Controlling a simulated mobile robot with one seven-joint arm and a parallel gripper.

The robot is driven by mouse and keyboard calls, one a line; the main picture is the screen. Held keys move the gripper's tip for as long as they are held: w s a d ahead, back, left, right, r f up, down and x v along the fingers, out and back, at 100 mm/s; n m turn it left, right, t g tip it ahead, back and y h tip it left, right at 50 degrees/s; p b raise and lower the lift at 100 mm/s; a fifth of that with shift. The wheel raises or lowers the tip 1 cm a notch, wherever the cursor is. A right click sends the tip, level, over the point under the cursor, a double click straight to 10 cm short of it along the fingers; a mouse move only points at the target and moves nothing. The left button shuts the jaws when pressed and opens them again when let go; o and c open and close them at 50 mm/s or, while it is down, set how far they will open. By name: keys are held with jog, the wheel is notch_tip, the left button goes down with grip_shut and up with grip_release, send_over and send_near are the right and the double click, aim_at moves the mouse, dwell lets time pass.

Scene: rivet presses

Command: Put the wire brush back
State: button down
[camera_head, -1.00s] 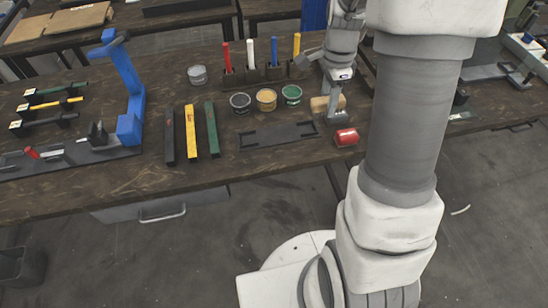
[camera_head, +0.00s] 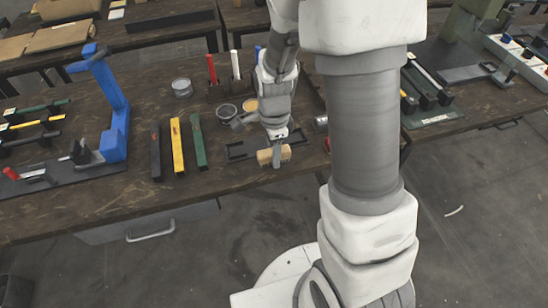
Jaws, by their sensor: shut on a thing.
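The wire brush (camera_head: 265,157) shows as a pale wooden block, with its bristles not clearly visible. My gripper (camera_head: 277,160) points down and is shut on it. The brush appears over the front right part of a flat dark tray (camera_head: 236,154). I cannot tell whether the brush touches the tray or hangs above it. My gripper and arm hide part of the tray.
Black, yellow (camera_head: 177,146) and green bars lie left of the tray. A blue press frame (camera_head: 115,120) stands left. A red object (camera_head: 327,145) is mostly hidden.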

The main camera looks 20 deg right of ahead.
jog(key=shift+f, duration=0.9)
jog(key=shift+f, duration=0.1)
jog(key=c, duration=0.5)
grip_release()
